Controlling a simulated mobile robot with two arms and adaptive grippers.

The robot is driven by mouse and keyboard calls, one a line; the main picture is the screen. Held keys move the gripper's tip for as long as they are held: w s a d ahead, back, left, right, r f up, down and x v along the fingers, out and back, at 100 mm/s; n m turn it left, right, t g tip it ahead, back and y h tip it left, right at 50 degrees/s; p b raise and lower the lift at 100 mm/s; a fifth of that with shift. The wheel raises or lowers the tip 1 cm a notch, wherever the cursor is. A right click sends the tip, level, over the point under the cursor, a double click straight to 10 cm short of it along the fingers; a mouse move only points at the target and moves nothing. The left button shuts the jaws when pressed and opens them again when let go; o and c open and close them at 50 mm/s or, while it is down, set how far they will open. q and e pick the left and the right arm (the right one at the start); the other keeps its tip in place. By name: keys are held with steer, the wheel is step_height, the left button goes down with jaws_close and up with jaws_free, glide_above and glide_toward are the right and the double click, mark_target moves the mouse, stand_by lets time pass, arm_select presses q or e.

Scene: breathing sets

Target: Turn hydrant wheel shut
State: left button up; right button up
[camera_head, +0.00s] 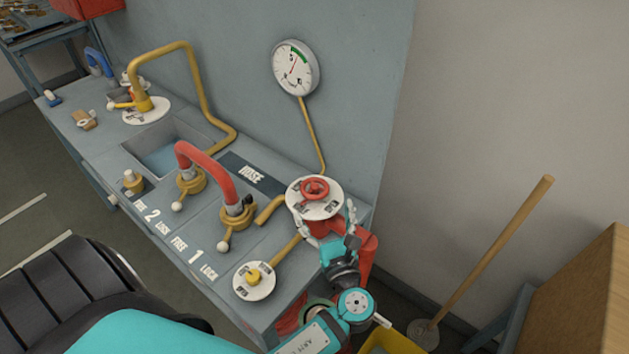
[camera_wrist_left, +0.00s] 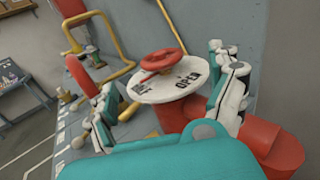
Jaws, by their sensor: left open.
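The red hydrant wheel (camera_head: 315,189) sits on top of a white round plate (camera_head: 316,206) with dark lettering at the bench's right end. In the left wrist view the wheel (camera_wrist_left: 164,62) stands above the plate (camera_wrist_left: 167,82), which reads OPEN on its right part. The red hydrant body (camera_wrist_left: 176,112) is below the plate. My left gripper (camera_head: 326,222) is open, its fingers apart on either side of the hydrant, just below the plate's near edge. In the left wrist view the fingers (camera_wrist_left: 170,100) flank the plate, and the wheel is not between them. My right gripper is not in view.
A red hose (camera_head: 210,168) arches between brass fittings on the bench. A gauge (camera_head: 296,68) hangs on the wall with a yellow pipe below. A white disc with a yellow knob (camera_head: 254,280) lies left of my arm. A wooden-handled tool (camera_head: 495,250) leans at right.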

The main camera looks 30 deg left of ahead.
mark_target(315, 186)
arm_select(q)
steer(key=p+x, duration=0.1)
steer(key=x, duration=0.7)
steer(key=shift+r+p, duration=0.1)
steer(key=shift+p, duration=0.3)
steer(key=shift+w+a, duration=0.2)
steer(key=shift+w, duration=0.1)
steer(key=shift+w+a, duration=0.15)
steer(key=shift+a, duration=0.05)
steer(key=c, duration=1.2)
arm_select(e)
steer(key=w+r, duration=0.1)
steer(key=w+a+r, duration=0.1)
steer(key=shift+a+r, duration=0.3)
arm_select(q)
steer(key=shift+t, duration=0.3)
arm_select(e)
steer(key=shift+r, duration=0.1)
